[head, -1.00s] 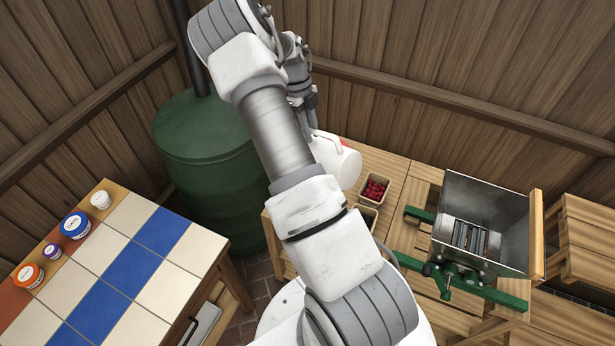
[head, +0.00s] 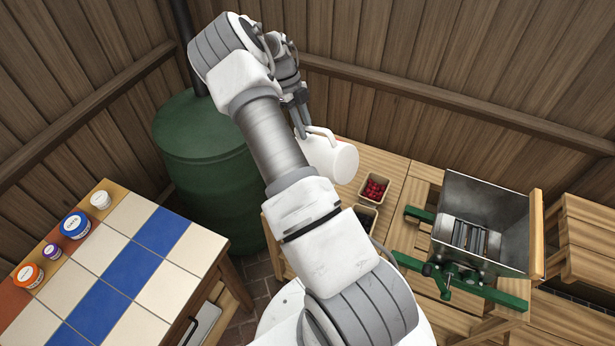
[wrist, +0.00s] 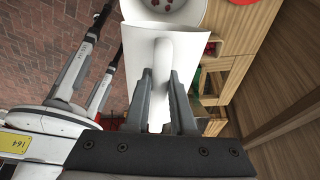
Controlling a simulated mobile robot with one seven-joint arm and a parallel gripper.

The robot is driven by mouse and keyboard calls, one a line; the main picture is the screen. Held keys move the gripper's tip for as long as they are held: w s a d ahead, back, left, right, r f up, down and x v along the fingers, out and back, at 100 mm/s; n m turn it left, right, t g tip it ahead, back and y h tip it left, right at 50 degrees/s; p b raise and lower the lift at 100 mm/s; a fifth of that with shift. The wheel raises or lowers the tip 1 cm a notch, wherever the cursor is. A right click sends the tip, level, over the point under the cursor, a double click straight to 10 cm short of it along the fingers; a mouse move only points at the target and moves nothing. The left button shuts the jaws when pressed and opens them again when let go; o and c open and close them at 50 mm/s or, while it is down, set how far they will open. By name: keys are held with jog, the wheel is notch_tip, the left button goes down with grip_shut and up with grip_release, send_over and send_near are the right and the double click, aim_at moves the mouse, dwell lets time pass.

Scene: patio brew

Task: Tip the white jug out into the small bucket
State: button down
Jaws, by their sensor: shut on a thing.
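My gripper (wrist: 170,85) is shut on the handle of the white jug (wrist: 140,75), with the fingers on either side of it. In the head view my gripper (head: 301,122) holds the jug (head: 335,160) in the air, tilted well over, above the left end of the wooden bench. In the wrist view a round white rim (wrist: 203,20) with dark red bits inside shows past the jug. I cannot tell whether it is the small bucket or part of the jug. I cannot make out the small bucket in the head view.
A punnet of red berries (head: 375,189) and a darker box (head: 366,217) stand on the bench (head: 400,180) near the jug. A metal crusher with green arms (head: 480,225) stands to the right. A green barrel (head: 200,140) is at left. A tiled table (head: 130,260) holds several small tubs.

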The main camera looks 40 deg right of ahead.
jog(key=shift+w+a+f+g+h+b, duration=0.1)
jog(key=shift+w+a+g+b, duration=0.05)
jog(key=shift+w+g+b, duration=0.3)
jog(key=shift+w+a+f+g+h+b, duration=0.1)
jog(key=shift+w+a+f+g+b, duration=0.1)
jog(key=shift+w, duration=0.4)
jog(key=shift+w+a+f+g+h+b, duration=0.1)
jog(key=shift+w+g+b, duration=0.2)
jog(key=shift+w, duration=0.2)
jog(key=shift+r, duration=0.15)
dwell(2.5)
